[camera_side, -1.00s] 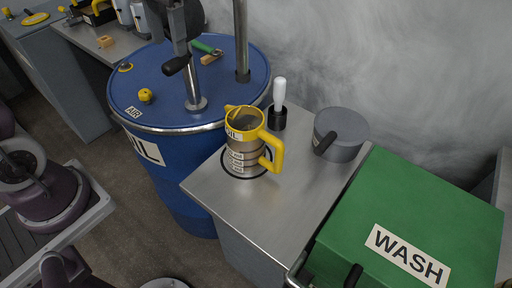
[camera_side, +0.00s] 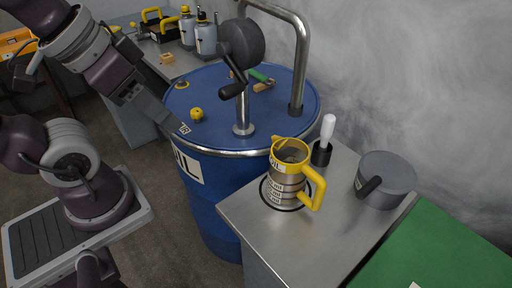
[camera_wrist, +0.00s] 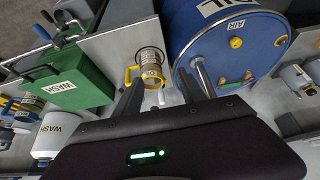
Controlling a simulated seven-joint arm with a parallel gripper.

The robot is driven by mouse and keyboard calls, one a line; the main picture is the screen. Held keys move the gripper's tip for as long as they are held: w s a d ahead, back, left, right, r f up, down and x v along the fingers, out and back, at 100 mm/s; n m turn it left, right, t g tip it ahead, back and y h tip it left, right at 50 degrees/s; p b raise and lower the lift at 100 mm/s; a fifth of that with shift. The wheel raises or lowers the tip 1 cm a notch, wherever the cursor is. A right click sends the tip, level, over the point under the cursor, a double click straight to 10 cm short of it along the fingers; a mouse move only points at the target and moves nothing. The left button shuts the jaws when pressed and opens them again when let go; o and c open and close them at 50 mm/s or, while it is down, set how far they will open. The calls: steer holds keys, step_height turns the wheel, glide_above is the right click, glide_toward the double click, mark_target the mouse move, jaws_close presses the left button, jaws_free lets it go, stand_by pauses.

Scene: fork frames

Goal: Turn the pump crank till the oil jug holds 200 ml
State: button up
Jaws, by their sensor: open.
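The pump (camera_side: 242,42) stands on a blue oil drum (camera_side: 210,130). Its crank has a dark handle (camera_side: 232,90), hanging low at the front left of the pump head. The oil jug (camera_side: 290,172), with yellow rim and handle and banded labels, stands upright on a ringed spot of the steel bench. Its oil level cannot be read. My gripper (camera_wrist: 163,80) is open and empty, fingers apart in the wrist view, where the jug (camera_wrist: 151,73) shows beyond them. In the side view it is left of the drum, apart from the crank; its fingertips are unclear.
A bent metal pipe (camera_side: 304,55) rises from the drum. A green-handled tool (camera_side: 262,78) and yellow cap (camera_side: 197,114) lie on the lid. A grey pot (camera_side: 385,180), a white-handled tool (camera_side: 327,128) in a dark holder and a green box (camera_side: 440,245) stand right.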

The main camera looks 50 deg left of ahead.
mark_target(223, 88)
steer(key=w+a+f+m+g+y, duration=0.1)
steer(key=a+f+m+g+y, duration=0.7)
steer(key=m, duration=0.9)
steer(key=w+d+m+t+y, duration=0.1)
steer(key=w+m+t+y, duration=0.2)
steer(key=m, duration=0.5)
steer(key=w+d+m+t+y, duration=0.2)
steer(key=w+m+t+y, duration=0.2)
steer(key=m, duration=0.5)
steer(key=w+d+f+m+t+y, duration=0.1)
steer(key=w+m+t+y, duration=0.3)
steer(key=m, duration=0.4)
steer(key=shift+w+d+y, duration=0.2)
steer(key=shift+w+y, duration=0.25)
steer(key=shift+w, duration=0.2)
steer(key=shift+w+d+y, duration=0.15)
steer(key=shift+w+y, duration=0.3)
steer(key=shift+w, duration=0.2)
steer(key=shift+m+t, duration=0.5)
steer(key=shift+m, duration=0.1)
steer(key=x, duration=0.7)
steer(key=shift+w+d, duration=0.15)
jaws_close()
